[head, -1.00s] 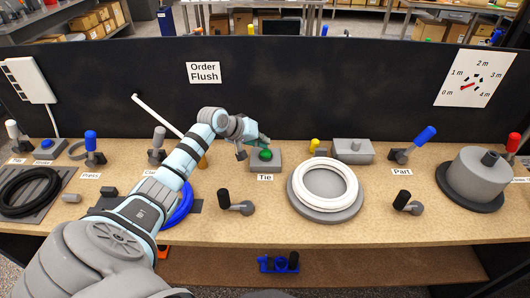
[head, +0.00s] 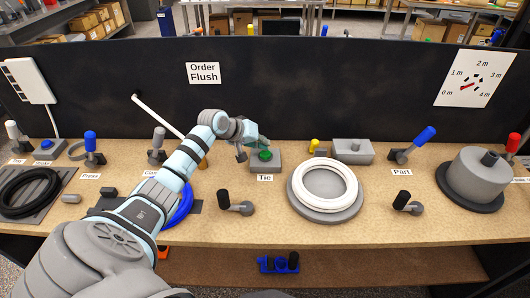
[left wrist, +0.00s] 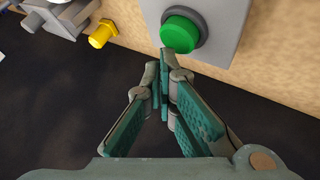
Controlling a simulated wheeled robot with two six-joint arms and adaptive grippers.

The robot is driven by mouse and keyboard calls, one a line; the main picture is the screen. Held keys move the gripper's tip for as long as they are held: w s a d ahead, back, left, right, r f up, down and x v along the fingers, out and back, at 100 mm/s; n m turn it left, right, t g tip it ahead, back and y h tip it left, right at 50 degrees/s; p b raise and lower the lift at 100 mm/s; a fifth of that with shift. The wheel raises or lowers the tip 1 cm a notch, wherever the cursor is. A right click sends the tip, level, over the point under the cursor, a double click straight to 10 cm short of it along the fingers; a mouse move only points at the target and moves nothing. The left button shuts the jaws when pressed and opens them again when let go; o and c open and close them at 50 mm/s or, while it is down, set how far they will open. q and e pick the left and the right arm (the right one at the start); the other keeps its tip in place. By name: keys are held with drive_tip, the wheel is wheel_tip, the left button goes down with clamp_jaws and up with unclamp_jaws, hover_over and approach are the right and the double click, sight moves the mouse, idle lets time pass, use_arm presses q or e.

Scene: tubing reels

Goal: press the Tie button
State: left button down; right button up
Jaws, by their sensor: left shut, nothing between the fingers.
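The Tie button is a green button (head: 265,155) on a grey box (head: 275,163), with the "Tie" label (head: 265,178) in front of it on the bench. The green button also shows large in the left wrist view (left wrist: 181,34), at the top centre. My left gripper (head: 262,142) is at the box, just behind and above the button in the head view. In the left wrist view its closed fingertips (left wrist: 165,57) lie at the button's lower edge. I cannot tell whether they touch it. The gripper is shut and empty. My right gripper is not in view.
A white tubing coil (head: 323,178) lies on a round grey reel right of the box. A black-handled lever (head: 236,204) stands in front left. A yellow-topped part (head: 314,146) and a grey block (head: 352,151) are right of the button. A dark panel (head: 300,90) rises behind the bench.

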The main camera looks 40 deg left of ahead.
use_arm(q)
drive_tip(key=shift+f, duration=0.65)
idle(0.7)
drive_tip(key=shift+r+p, duration=0.95)
wheel_tip(320, 180, up, 5)
drive_tip(key=p, duration=0.5)
drive_tip(key=shift+r+p, duration=0.1)
drive_tip(key=shift+p, duration=0.25)
idle(0.4)
